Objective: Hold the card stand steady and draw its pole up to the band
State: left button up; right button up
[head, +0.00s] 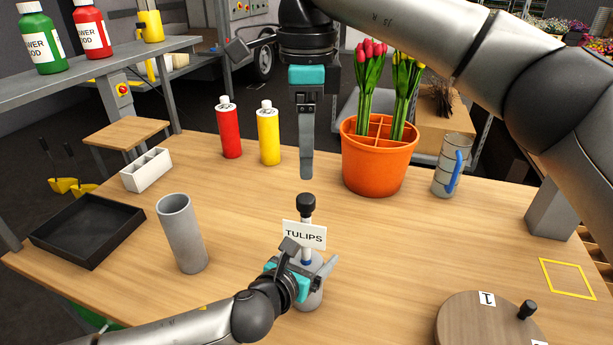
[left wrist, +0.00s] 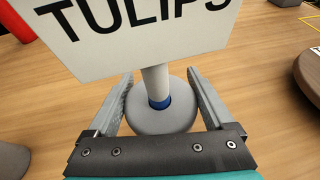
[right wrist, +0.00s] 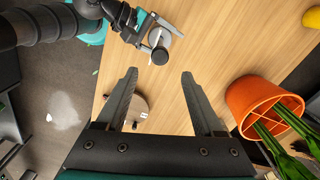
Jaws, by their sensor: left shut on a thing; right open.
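The card stand has a round grey base (head: 310,297), a pale pole (left wrist: 155,82), a white TULIPS card (head: 304,235) and a black knob (head: 306,203) on top. A blue band (left wrist: 159,103) shows low on the pole, just at the top of the base. My left gripper (head: 309,259) is shut on the base, with one finger on each side of it. My right gripper (head: 306,176) is open and empty, above and behind the knob in the head view. In the right wrist view the knob (right wrist: 160,52) appears beyond and between the fingertips.
An orange divided pot (head: 378,168) with tulips stands behind right, near a clear jug (head: 452,165). A grey cylinder (head: 181,235) and a black tray (head: 90,232) are at left. Red (head: 229,128) and yellow (head: 268,134) bottles stand behind. A round wooden disc (head: 480,322) is front right.

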pick_arm(q)
jog(key=shift+f, duration=0.1)
pick_arm(e)
notch_tip(320, 180, up, 3)
jog(key=shift+f, duration=0.15)
pick_arm(q)
jog(key=o, duration=1.6)
jog(key=shift+c, duration=0.2)
jog(key=shift+s, duration=0.15)
